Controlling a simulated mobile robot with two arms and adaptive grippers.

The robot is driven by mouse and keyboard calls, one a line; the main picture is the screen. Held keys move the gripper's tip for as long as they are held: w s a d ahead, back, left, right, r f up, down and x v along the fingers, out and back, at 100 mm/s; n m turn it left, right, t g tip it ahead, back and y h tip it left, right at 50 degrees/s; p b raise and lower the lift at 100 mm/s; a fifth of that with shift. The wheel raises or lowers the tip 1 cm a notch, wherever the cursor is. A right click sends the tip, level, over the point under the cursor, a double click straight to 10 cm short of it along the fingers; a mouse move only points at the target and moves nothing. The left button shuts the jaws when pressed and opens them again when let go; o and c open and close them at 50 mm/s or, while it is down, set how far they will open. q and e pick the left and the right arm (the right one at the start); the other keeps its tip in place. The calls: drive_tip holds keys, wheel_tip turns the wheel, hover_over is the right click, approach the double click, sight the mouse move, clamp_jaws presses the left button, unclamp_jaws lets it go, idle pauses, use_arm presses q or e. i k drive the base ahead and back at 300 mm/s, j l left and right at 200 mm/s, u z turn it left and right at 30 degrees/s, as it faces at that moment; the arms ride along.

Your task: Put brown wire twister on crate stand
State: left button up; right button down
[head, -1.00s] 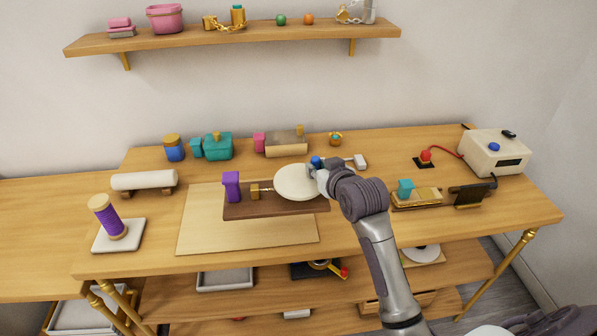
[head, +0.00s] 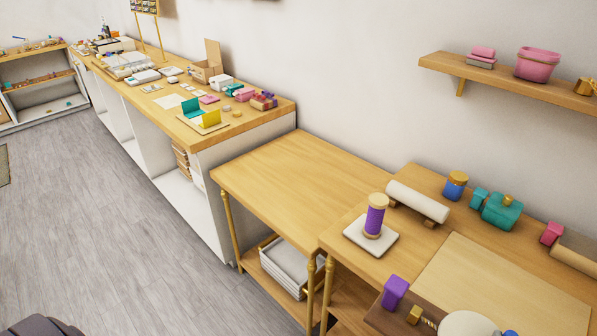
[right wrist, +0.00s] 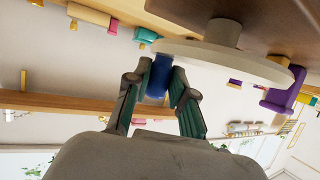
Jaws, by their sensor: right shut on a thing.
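The wire twister is a dark brown board (head: 378,320) with a purple block (head: 395,291), a brass part and a white disc (head: 466,325), at the bottom right of the head view. My right gripper (right wrist: 160,82) is shut on the twister's blue part (right wrist: 158,74) in the right wrist view, close beside the disc. The twister appears off the mat, over the bench's front left. A low wooden stand (head: 290,180) with a clear top and white crates (head: 290,265) below stands left of the bench. My left gripper is out of view.
A purple spool (head: 375,215) on a white pad (head: 370,243) stands at the bench's left end, beside a white roll (head: 417,202). A pale mat (head: 500,290) lies bare on the bench. A loaded white counter (head: 225,150) adjoins the stand. Floor at left is clear.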

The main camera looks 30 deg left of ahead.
sight(300, 177)
drive_tip(key=i+j, duration=0.15)
drive_tip(key=j, duration=0.25)
drive_tip(key=i+j+u, duration=0.15)
drive_tip(key=j, duration=0.3)
drive_tip(key=i+j, duration=0.15)
drive_tip(key=j, duration=0.25)
drive_tip(key=i+j+u, duration=0.1)
drive_tip(key=j, duration=0.3)
drive_tip(key=i+j, duration=0.3)
drive_tip(key=i+j+u, duration=0.15)
drive_tip(key=j, duration=0.35)
drive_tip(key=i+j, duration=0.25)
drive_tip(key=j, duration=0.15)
